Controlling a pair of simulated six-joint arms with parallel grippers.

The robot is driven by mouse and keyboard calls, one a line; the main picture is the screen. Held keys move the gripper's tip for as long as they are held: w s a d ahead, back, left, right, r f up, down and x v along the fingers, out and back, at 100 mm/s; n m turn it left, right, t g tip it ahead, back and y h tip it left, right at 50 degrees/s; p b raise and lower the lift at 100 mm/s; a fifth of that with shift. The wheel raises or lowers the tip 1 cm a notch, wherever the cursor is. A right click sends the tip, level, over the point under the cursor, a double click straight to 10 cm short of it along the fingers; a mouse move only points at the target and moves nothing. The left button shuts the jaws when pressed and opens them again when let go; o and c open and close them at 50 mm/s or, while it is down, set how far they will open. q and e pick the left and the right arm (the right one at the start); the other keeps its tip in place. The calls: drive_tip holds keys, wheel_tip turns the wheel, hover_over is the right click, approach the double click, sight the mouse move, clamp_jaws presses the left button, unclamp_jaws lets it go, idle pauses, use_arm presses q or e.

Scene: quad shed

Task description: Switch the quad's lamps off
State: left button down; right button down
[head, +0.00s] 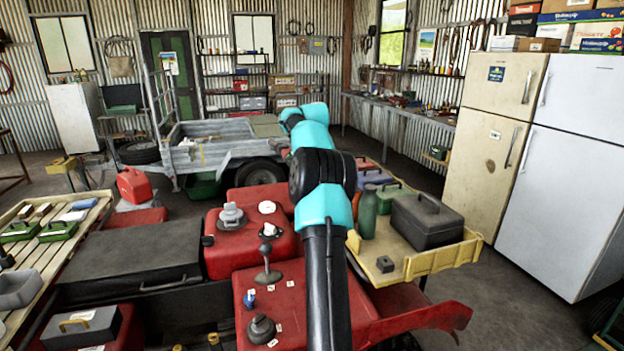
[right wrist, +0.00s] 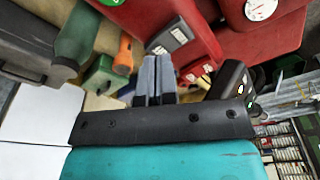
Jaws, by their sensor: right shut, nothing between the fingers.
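The red quad (head: 245,250) fills the lower middle of the head view. Its red panels carry a lever (head: 267,262), a blue key-like part (head: 249,300), a black knob (head: 262,329) and a white dial (head: 266,207). In the right wrist view, a panel with two dark rocker-like switches (right wrist: 170,40) lies just beyond my right gripper (right wrist: 157,62). The gripper is shut and empty, its tips close to that panel; contact cannot be told. In the head view my right arm hides its gripper. The quad's lamps cannot be made out. My left gripper is out of view.
A yellow rack (head: 430,262) right of my arm holds a dark toolbox (head: 427,220) and a green bottle (head: 367,212). A slatted bench (head: 40,270) stands at left, a trailer (head: 225,140) behind, fridges (head: 575,150) at right. Open floor lies between rack and fridges.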

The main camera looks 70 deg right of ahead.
drive_tip(key=shift+f, duration=0.75)
idle(0.4)
drive_tip(key=shift+r, duration=0.1)
drive_tip(key=shift+r, duration=3.45)
